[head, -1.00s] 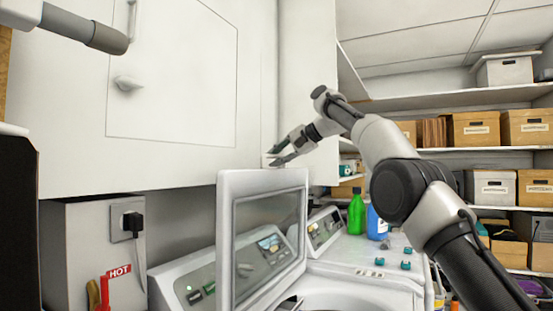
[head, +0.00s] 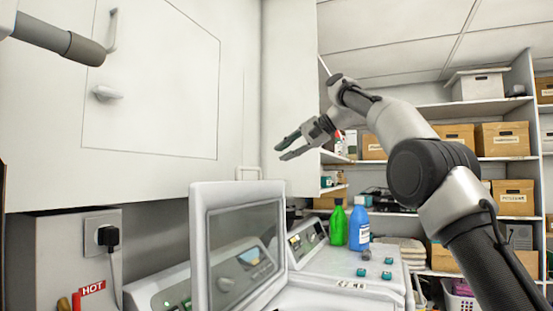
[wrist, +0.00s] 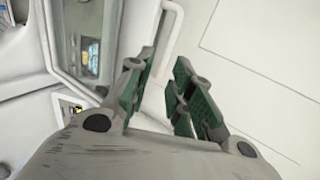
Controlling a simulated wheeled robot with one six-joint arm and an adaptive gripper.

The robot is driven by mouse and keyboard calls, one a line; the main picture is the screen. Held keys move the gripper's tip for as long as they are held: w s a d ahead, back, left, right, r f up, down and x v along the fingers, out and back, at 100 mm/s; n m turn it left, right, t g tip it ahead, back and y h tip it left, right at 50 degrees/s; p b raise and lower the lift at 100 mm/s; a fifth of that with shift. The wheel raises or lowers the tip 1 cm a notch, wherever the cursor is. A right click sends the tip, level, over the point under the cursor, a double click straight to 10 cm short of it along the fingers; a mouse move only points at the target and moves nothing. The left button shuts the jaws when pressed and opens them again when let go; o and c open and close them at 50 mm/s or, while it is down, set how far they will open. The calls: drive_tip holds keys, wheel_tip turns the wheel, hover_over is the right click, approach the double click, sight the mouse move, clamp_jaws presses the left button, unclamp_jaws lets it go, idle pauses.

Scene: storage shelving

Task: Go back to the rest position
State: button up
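My gripper (head: 281,151) is in the air in front of the white cabinet wall, above the raised lid of the washing machine. Its two green-padded fingers stand apart with nothing between them, which also shows in the wrist view (wrist: 160,85). The arm reaches in from the right, bent at the elbow. The washer's raised lid (head: 198,250) stands upright, below and left of my gripper. In the wrist view the lid's window panel (wrist: 88,40) shows at upper left. A white handle (wrist: 168,40) shows behind the fingers there.
A green bottle (head: 338,227) and a blue bottle (head: 359,228) stand on the machine top, near several small teal pieces. Shelves with cardboard boxes (head: 502,139) stand at the right. A white cabinet (head: 60,140) fills the left. A pipe (head: 55,38) juts in at upper left.

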drive_tip(key=shift+d, duration=0.15)
drive_tip(key=shift+r, duration=0.1)
idle(0.3)
drive_tip(key=w+d+f+n+h, duration=0.2)
drive_tip(key=w+f, duration=0.2)
drive_tip(key=f, duration=0.5)
drive_tip(key=s+d+f+n+h, duration=0.1)
drive_tip(key=s+d+f+h, duration=0.2)
drive_tip(key=s+d+f, duration=0.55)
drive_tip(key=s+d+f+h, duration=0.2)
drive_tip(key=s+d+f, duration=0.4)
drive_tip(key=s, duration=0.7)
drive_tip(key=s+d+f+n+h, duration=0.1)
drive_tip(key=s+d+f, duration=0.4)
drive_tip(key=s+d, duration=0.5)
drive_tip(key=s+d+f+h, duration=0.3)
drive_tip(key=s+d+f, duration=0.3)
drive_tip(key=s, duration=1.1)
drive_tip(key=shift+s+d+f+n, duration=0.25)
drive_tip(key=shift+d+f+n, duration=0.05)
drive_tip(key=shift+d, duration=1.25)
